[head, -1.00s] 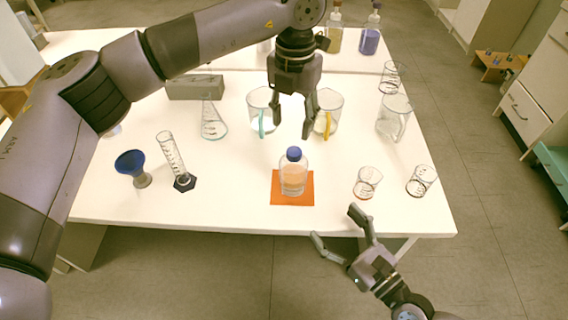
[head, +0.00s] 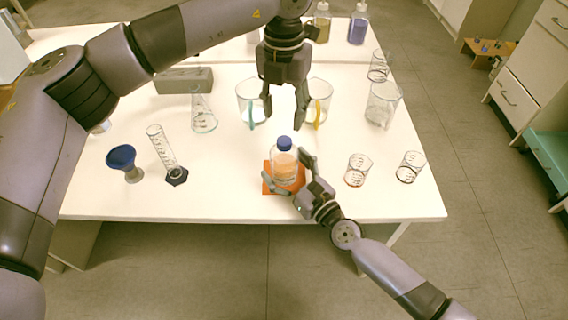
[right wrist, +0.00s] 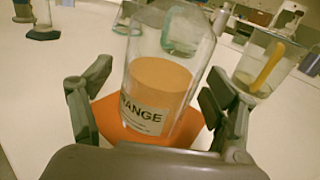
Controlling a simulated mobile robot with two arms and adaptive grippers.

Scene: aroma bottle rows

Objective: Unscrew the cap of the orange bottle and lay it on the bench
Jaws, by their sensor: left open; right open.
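The orange bottle (head: 285,163) is clear, with orange liquid and a blue cap (head: 285,143) on top. It stands upright on an orange mat (head: 268,188) near the bench's front edge. In the right wrist view the bottle (right wrist: 158,85) shows a label partly reading "RANGE"; its cap is out of that picture. My right gripper (head: 288,175) is open, with its fingers on either side of the bottle's body; I cannot tell whether they touch it. My left gripper (head: 284,120) is open and empty, pointing down above and slightly behind the cap.
On the white bench (head: 230,200), a blue funnel (head: 121,158) and a graduated cylinder (head: 162,150) stand left. Two small beakers (head: 358,168) (head: 410,165) stand right. Handled jugs (head: 250,100) (head: 318,100) stand behind the bottle.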

